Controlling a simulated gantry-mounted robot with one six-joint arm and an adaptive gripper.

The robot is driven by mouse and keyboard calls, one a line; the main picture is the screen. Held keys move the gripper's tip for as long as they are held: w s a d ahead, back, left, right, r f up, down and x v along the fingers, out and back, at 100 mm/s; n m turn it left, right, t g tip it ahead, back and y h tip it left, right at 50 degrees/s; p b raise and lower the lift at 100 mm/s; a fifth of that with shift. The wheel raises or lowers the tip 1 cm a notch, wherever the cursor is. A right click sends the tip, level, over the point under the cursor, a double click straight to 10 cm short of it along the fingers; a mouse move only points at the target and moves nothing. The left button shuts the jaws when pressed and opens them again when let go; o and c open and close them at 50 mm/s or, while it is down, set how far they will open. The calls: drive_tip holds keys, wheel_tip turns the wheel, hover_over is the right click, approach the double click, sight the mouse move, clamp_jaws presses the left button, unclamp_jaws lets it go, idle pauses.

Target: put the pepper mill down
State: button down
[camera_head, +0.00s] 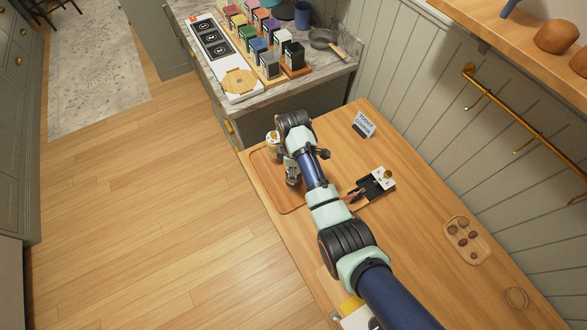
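I cannot tell whether this is the pepper mill. No other pepper mill is clearly visible.
A small sign (363,124) stands near the table's back edge. A black holder (375,184) lies right of my forearm. A wooden board with round brown items (449,242) and a ring (517,298) lie further right. A marble counter (342,68) carries colored boxes.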

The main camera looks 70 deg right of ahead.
drive_tip(key=shift+r, duration=0.1)
drive_tip(key=shift+c, duration=1.5)
unclamp_jaws()
wheel_tip(320, 180, up, 12)
drive_tip(key=p, duration=0.2)
drive_tip(key=shift+p, duration=0.35)
